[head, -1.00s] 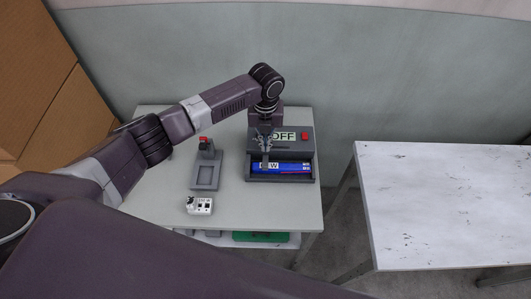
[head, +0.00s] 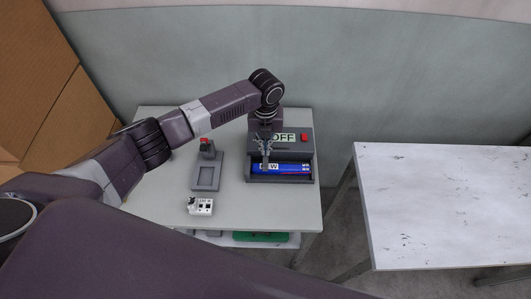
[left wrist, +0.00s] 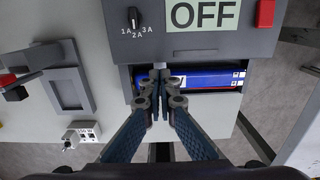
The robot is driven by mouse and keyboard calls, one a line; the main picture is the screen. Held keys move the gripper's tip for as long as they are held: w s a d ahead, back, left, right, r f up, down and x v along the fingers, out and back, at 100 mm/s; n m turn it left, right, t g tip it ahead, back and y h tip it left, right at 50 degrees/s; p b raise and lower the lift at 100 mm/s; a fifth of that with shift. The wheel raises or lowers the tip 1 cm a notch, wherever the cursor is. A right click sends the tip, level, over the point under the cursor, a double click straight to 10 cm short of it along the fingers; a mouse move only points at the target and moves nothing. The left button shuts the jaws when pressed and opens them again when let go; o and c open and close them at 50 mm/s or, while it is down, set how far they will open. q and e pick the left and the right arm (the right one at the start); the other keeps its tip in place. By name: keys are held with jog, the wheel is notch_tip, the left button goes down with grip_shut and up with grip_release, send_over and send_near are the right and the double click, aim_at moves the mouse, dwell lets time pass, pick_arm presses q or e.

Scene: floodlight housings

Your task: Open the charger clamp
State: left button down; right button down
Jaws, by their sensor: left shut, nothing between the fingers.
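The charger (head: 306,152) is a dark grey box at the back right of the small table, with an OFF display (head: 284,137) and a red button (head: 304,137). A blue battery (head: 295,169) lies in its front bay. In the left wrist view, a grey clamp piece (left wrist: 159,74) stands over the middle of the battery, partly hidden by my fingers. My left gripper (head: 266,152) is shut and empty, pointing down at the clamp; its fingertips show in the left wrist view (left wrist: 164,95). I cannot tell whether they touch the clamp. My right gripper is out of view.
A grey holder (head: 206,173) with a red-topped part (head: 206,146) stands left of the charger. A small white device (head: 200,206) lies in front of it. A green item (head: 260,237) is on the lower shelf. A separate white table (head: 450,205) at right is clear.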

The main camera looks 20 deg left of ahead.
aim_at(265, 158)
pick_arm(q)
notch_tip(265, 158, up, 7)
jog(key=p, duration=0.6)
dwell(0.3)
dwell(0.4)
